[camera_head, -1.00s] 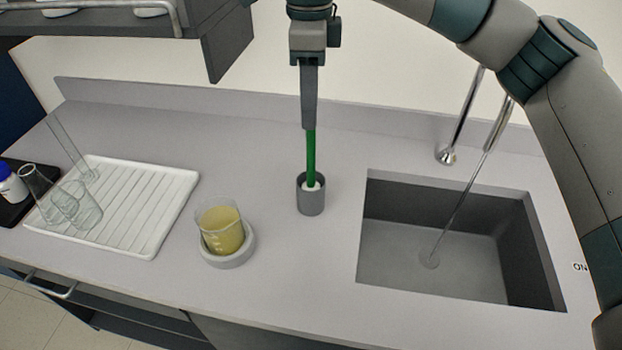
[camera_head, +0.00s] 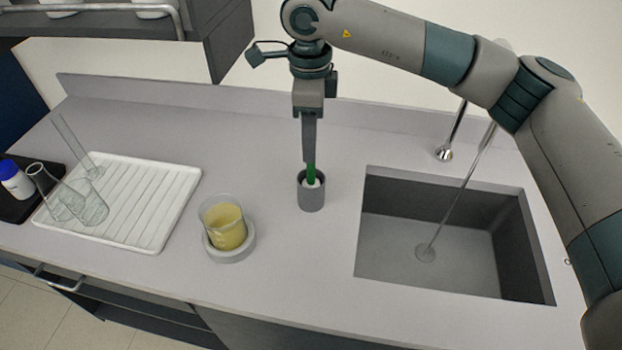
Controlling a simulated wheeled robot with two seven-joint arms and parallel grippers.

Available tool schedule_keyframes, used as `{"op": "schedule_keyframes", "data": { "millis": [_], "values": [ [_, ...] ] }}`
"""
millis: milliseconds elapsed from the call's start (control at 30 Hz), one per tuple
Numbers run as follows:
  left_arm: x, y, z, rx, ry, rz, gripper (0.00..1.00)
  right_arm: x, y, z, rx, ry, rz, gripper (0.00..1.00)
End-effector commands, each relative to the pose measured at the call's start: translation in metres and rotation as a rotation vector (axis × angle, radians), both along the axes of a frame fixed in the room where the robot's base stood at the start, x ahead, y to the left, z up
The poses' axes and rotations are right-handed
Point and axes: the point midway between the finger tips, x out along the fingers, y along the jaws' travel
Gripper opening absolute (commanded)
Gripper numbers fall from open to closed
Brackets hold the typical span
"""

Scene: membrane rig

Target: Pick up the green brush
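The green brush (camera_head: 311,174) stands upright in a small grey cup (camera_head: 311,197) on the counter, left of the sink. My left gripper is not in view.
A beaker of yellow liquid (camera_head: 226,226) sits on a round base (camera_head: 231,253) left of the cup. A white drying rack (camera_head: 150,205) with glassware lies further left. The sink (camera_head: 455,240) with its faucet (camera_head: 444,153) is to the right. A shelf (camera_head: 228,40) overhangs the upper left.

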Motion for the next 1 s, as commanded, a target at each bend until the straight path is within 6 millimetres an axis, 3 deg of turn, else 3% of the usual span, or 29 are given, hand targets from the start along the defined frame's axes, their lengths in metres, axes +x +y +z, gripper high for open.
{"op": "schedule_keyframes", "data": {
  "millis": [167, 533, 1000],
  "values": [
    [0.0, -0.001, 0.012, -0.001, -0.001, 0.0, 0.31, 0.002, -0.001, -0.008, -0.001, 0.002, -0.002, 0.37],
    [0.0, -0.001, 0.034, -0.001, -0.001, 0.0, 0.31, 0.007, -0.002, -0.047, -0.001, 0.002, -0.001, 0.37],
    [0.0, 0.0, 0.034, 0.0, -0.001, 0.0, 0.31, 0.007, -0.002, -0.051, 0.0, 0.0, 0.0, 0.37]
  ]
}}
